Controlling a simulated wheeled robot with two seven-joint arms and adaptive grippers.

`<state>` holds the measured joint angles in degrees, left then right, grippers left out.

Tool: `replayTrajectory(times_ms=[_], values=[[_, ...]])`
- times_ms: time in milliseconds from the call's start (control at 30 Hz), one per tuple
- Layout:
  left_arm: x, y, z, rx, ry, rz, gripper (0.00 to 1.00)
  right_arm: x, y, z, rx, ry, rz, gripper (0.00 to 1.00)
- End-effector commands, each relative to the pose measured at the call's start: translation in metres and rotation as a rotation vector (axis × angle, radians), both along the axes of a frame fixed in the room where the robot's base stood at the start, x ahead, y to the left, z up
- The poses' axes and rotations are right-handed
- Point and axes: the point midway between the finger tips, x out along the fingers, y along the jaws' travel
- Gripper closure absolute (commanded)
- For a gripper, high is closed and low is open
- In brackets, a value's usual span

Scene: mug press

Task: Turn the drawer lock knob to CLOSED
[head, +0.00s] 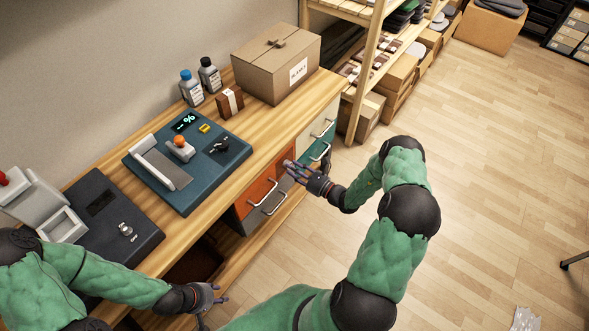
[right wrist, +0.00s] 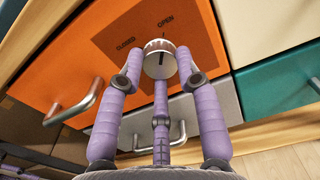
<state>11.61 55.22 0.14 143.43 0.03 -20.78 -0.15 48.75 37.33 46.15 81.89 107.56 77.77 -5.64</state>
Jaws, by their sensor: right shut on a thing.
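The drawer lock knob (right wrist: 158,58) is a pale round knob with a dark line, on the orange drawer front (right wrist: 75,50). The word CLOSED (right wrist: 125,42) is to its upper left and OPEN (right wrist: 166,21) is just above it. The knob's line points up, nearer to OPEN. My right gripper (right wrist: 158,72) has its lilac fingers shut around the knob; it also shows at the drawer in the head view (head: 288,168), where it hides the knob. My left gripper (head: 215,297) is empty, with its fingers spread, by the desk's front edge.
Bar handles stick out from the orange drawer (head: 262,193) and the grey drawer (head: 275,204) below it. Teal and cream drawers stand to the right. The desk (head: 235,175) carries a blue press panel (head: 215,165) and a cardboard box (head: 262,75). The floor at right is mostly clear.

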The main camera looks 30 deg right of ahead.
Motion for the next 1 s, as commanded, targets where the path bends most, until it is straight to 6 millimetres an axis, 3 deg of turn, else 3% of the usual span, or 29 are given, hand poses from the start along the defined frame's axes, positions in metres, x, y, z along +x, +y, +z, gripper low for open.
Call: replayTrajectory(times_ms=[267, 1000], values=[[0.0, 0.0, 0.0016, 0.0, 0.0, 0.0, 0.6, -0.0001, -0.0005, -0.0004, -0.156, -0.062, -0.001, 0.98], [0.0, 0.0, 0.0017, 0.0, 0.0, 0.0, 0.6, -0.0002, -0.0006, -0.001, -0.801, -0.329, -0.001, 0.98]])
